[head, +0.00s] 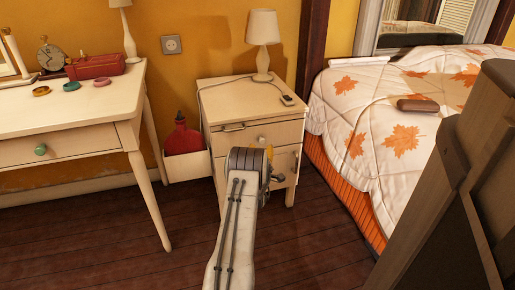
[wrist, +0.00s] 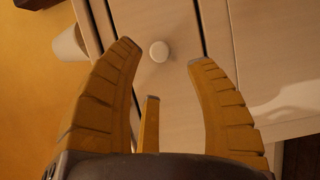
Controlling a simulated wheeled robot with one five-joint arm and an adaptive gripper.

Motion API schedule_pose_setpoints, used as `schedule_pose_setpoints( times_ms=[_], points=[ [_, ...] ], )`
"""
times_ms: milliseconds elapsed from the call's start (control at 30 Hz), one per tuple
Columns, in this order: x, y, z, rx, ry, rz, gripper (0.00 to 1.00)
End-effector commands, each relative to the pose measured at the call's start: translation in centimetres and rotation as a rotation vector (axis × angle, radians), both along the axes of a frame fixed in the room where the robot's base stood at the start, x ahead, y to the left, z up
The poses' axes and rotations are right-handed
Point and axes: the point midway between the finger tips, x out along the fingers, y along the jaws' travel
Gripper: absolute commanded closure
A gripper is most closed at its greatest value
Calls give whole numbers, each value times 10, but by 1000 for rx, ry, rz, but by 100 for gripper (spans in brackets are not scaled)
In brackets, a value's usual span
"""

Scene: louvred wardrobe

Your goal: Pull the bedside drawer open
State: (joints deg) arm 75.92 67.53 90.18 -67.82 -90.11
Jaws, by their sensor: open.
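The cream bedside cabinet (head: 205,110) stands between the desk and the bed. Its upper drawer (head: 285,131) looks closed, with a small round knob on its front. In the wrist view the pale round knob (wrist: 159,51) sits on the cream front between the tips of my yellow fingers. My gripper (head: 268,160) is in front of the cabinet, open and empty. It also shows in the wrist view (wrist: 165,55), with one finger on each side of the knob and a third finger below. I cannot tell how far the fingertips are from the front.
A lamp (head: 263,30) and a small dark device (head: 288,100) stand on the cabinet top. A red bottle (head: 183,137) is in a low box at its left. The bed (head: 345,110) is close on the right, the desk (head: 60,118) on the left.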

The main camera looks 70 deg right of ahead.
Motion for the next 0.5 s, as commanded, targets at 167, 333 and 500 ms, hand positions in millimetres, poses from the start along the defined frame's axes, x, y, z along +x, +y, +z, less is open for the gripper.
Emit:
schedule_pose_setpoints(
  times_ms=[167,333,500],
  points=[
    [4,-14,-4,-2,-1,1,50],
    [9,-33,-2,0,-2,1,50],
    [13,-46,-2,0,-2,1,50]
  ],
)
